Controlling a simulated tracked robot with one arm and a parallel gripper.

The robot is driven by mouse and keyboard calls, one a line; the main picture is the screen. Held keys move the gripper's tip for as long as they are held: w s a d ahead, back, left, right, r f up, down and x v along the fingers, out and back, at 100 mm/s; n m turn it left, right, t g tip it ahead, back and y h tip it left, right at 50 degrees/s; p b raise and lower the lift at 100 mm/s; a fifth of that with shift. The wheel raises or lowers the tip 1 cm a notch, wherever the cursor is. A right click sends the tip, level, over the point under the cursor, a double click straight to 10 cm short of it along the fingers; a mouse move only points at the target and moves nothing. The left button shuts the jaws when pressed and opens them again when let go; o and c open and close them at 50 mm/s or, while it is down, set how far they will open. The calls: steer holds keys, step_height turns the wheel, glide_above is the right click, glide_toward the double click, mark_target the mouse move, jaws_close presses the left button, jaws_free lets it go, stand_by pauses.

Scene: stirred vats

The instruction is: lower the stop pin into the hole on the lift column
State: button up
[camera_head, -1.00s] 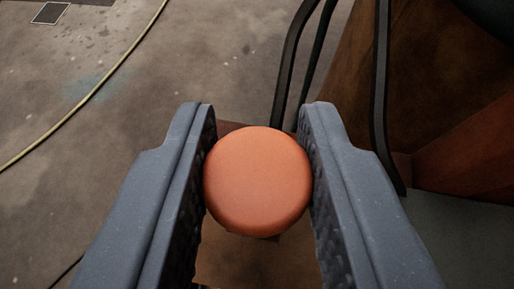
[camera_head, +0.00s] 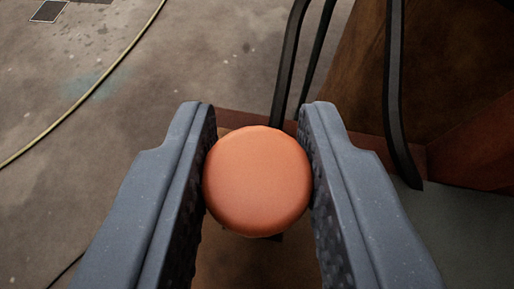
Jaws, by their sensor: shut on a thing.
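My gripper (camera_head: 258,165) is shut on the stop pin (camera_head: 257,181), seen from above as a round orange head. Both grey fingers with knobbly inner pads press on its sides. The pin's shaft is hidden under the head. Below and behind the head is a brown surface (camera_head: 240,118), partly covered by the fingers. I cannot tell whether it belongs to the lift column. The hole is not visible, so I cannot tell how the pin's tip stands to it.
Dark curved rails (camera_head: 291,60) rise just beyond the right finger, with another dark rail (camera_head: 394,90) farther right. Brown panels (camera_head: 475,140) fill the right side. A yellowish hose (camera_head: 100,85) crosses the open concrete floor on the left, near a floor grate (camera_head: 49,11).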

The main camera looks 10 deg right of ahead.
steer(key=shift+f+b, duration=0.8)
steer(key=shift+f, duration=0.4)
stand_by(0.4)
steer(key=o, duration=1)
steer(key=shift+o, duration=0.2)
steer(key=b+v, duration=0.1)
steer(key=v, duration=1.2)
steer(key=shift+s, duration=0.35)
steer(key=shift+a+r, duration=0.1)
steer(key=shift+r, duration=0.1)
